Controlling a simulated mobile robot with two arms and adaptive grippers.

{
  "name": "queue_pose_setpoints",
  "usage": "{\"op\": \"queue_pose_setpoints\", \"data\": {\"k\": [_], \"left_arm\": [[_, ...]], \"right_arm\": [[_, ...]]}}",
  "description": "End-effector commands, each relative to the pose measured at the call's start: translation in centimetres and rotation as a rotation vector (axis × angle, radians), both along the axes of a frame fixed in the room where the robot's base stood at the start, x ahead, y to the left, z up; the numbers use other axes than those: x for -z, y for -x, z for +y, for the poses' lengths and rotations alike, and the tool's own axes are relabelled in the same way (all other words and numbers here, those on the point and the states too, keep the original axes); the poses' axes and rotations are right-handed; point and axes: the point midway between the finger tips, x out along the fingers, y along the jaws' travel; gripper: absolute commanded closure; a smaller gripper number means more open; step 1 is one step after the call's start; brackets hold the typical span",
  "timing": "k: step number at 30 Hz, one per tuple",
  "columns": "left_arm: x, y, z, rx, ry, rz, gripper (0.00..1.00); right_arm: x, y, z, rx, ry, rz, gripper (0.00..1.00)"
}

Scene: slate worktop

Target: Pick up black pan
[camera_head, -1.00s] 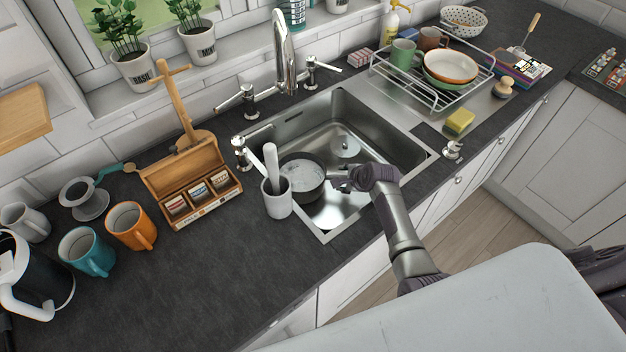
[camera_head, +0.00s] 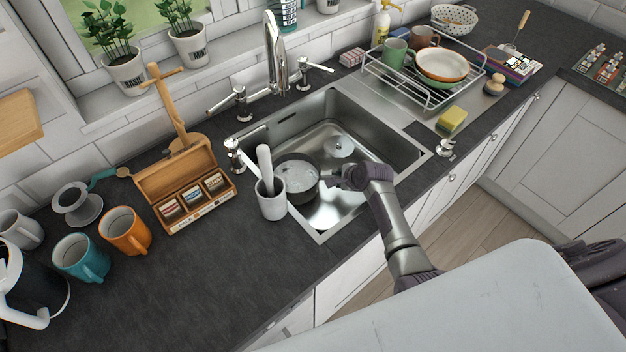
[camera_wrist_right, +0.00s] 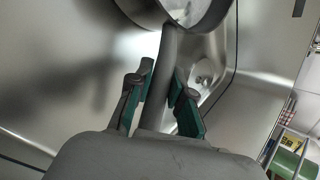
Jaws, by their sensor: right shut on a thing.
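The black pan (camera_head: 297,176) is in the steel sink, near its left side, with its handle toward my right gripper (camera_head: 336,179). In the right wrist view the pan (camera_wrist_right: 178,14) shows at the top, and its grey handle (camera_wrist_right: 167,75) runs down between the green-padded fingers of my right gripper (camera_wrist_right: 165,95). The gripper is shut on the handle. The head view does not show clearly whether the pan touches the sink floor. My left gripper is not in view.
The sink (camera_head: 375,140) has its front rim close to my right arm. A white utensil pot (camera_head: 271,201) stands at the sink's left edge. The tap (camera_head: 274,55) rises behind. A dish rack (camera_head: 425,80) stands to the right.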

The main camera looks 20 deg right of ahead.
Motion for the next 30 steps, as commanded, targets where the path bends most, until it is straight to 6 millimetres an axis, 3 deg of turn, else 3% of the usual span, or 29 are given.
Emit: {"op": "queue_pose_setpoints", "data": {"k": [14, 25, 30], "left_arm": [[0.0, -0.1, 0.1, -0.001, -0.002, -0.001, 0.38], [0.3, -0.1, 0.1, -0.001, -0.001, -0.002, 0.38], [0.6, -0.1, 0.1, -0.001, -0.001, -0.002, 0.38]], "right_arm": [[-1.3, -0.3, 0.0, 0.002, -0.002, -0.01, 1.0], [-4.5, -0.3, 0.0, 0.002, -0.002, -0.012, 1.0], [-5.4, 0.6, -1.7, 0.003, -0.001, -0.01, 1.0]]}}
